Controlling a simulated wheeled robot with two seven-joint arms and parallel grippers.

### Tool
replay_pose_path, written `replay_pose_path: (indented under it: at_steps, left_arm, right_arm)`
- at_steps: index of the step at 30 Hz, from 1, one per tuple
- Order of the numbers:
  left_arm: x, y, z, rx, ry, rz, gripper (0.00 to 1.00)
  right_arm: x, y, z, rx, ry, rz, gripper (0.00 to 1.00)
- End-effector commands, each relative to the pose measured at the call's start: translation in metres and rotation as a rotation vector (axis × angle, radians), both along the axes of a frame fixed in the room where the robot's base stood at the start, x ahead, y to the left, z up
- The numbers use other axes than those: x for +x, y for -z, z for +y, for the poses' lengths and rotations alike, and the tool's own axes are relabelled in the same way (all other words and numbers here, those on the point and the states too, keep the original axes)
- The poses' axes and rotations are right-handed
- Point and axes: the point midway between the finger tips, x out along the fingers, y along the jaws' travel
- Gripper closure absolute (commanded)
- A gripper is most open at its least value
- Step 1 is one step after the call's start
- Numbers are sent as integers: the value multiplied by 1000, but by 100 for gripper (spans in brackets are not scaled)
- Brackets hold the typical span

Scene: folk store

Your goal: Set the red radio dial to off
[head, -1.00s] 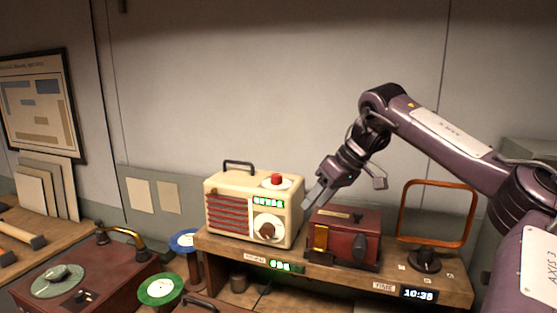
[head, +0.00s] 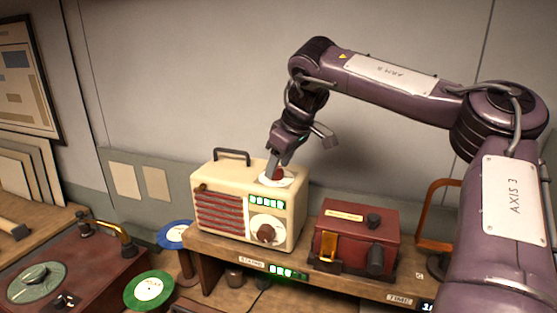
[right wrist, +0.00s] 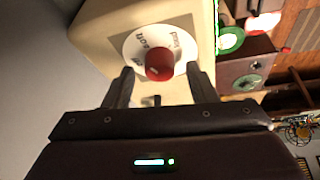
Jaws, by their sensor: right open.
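The red dial (head: 279,174) sits on a white labelled disc on top of the cream radio (head: 236,172). In the right wrist view the red dial (right wrist: 159,66) shows on its white disc (right wrist: 137,47), whose lettering is too small to read surely. My right gripper (head: 281,168) is over the radio's top at the dial. In the right wrist view its open fingers (right wrist: 160,76) stand on either side of the dial's near edge, with no visible grip on it. A brown knob (head: 267,234) and a green lit display (head: 266,201) are on the radio's front. My left gripper is not in view.
A dark red box (head: 352,238) stands right of the radio on the wooden shelf (head: 215,246). An orange frame (head: 436,205) is farther right, partly behind my arm. A record player (head: 75,275) is at lower left. The radio's handle (head: 231,154) rises beside the dial.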

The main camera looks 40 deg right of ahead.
Motion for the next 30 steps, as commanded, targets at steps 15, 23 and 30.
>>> replay_pose_path:
  at_steps: [15,23,30]
  left_arm:
    - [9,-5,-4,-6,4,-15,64]
    - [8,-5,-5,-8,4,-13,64]
    - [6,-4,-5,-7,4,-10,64]
  right_arm:
    - [4,9,1,1,0,-2,64]
    - [4,9,1,1,0,-2,93]
    - [3,9,0,1,-29,0,93]
